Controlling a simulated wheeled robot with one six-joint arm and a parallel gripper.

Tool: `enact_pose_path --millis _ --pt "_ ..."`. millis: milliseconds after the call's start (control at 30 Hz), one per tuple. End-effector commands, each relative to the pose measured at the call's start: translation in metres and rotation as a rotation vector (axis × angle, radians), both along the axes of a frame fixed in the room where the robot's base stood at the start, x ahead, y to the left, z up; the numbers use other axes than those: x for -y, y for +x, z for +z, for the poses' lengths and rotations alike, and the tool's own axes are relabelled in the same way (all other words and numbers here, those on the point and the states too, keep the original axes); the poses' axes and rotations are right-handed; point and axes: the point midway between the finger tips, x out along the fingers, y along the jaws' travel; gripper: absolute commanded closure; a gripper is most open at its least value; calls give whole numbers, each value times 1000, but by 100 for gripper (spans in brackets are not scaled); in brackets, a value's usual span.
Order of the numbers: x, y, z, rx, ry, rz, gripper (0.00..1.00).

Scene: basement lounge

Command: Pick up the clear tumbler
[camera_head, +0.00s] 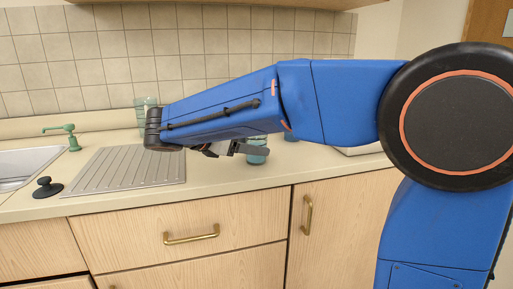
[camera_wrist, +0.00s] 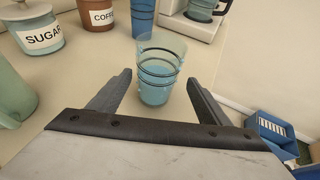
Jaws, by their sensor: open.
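The clear tumbler (camera_wrist: 160,68) stands upright on the counter in the wrist view, see-through and bluish with dark rings around it. My gripper (camera_wrist: 163,88) is open, with one finger on each side of the tumbler's near lower part; I cannot tell whether either finger touches it. In the head view my gripper (camera_head: 233,150) is low over the counter beside a teal glass-like thing (camera_head: 257,152), partly hidden by the gripper, that looks like the tumbler.
A sugar jar (camera_wrist: 38,32), a coffee canister (camera_wrist: 97,14), a blue cup (camera_wrist: 143,14) and a coffee machine (camera_wrist: 196,20) stand behind the tumbler. A green vessel (camera_wrist: 14,95) is at left. The ribbed drainboard (camera_head: 130,168) and sink (camera_head: 22,168) lie left.

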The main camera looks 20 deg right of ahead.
Motion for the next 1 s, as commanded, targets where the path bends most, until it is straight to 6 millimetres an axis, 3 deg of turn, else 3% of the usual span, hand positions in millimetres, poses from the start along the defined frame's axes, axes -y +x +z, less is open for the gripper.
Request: enact_pose_path --millis 100,467,733,1000 --pt "13 6 -5 1 -1 -1 29" --pt "29 15 -13 0 0 -1 29" --pt "57 31 -25 0 -1 -2 29" --pt "61 33 -27 0 -1 0 29"
